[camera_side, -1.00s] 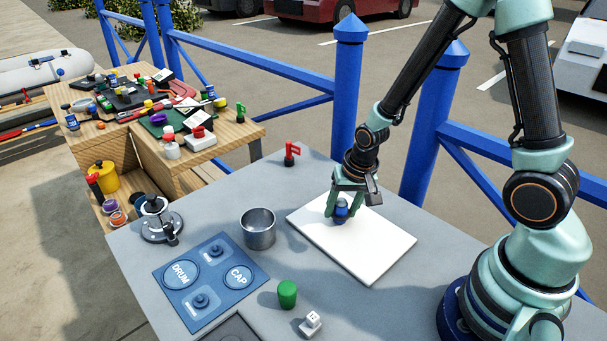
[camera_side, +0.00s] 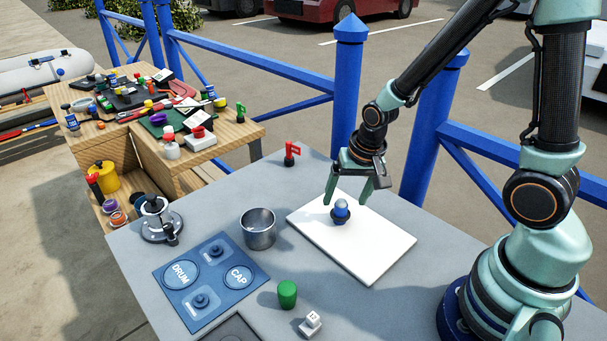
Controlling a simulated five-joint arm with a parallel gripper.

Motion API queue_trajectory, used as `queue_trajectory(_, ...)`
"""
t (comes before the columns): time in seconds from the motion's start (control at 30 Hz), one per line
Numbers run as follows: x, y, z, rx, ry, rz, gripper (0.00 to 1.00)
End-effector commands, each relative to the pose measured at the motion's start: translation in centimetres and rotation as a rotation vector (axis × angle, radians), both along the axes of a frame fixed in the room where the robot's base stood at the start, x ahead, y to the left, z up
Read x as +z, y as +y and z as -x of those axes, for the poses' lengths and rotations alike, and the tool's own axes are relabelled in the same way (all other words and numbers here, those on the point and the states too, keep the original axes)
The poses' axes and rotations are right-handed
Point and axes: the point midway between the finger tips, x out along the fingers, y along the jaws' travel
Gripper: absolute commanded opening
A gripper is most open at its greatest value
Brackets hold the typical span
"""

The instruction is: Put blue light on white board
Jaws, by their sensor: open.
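The blue light (camera_side: 341,213) stands upright on the white board (camera_side: 372,250), near the board's upper left part. It has a dark base, a blue band and a pale dome top. My gripper (camera_side: 350,198) is open and empty. Its two fingers hang above and behind the light, apart from it as far as this view shows.
A metal cup (camera_side: 258,229), a blue panel marked DRUM and CAP (camera_side: 211,281), a green cylinder (camera_side: 287,294) and a small white block (camera_side: 310,324) are on the grey table. A red piece (camera_side: 291,153) stands at the back edge. Blue railings (camera_side: 347,90) run behind.

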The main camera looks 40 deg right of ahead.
Motion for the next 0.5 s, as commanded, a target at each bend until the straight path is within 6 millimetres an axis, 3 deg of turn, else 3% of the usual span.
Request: queue_trajectory(0.5,6.5,0.1,1.5,0.000,-0.003,0.000,0.86)
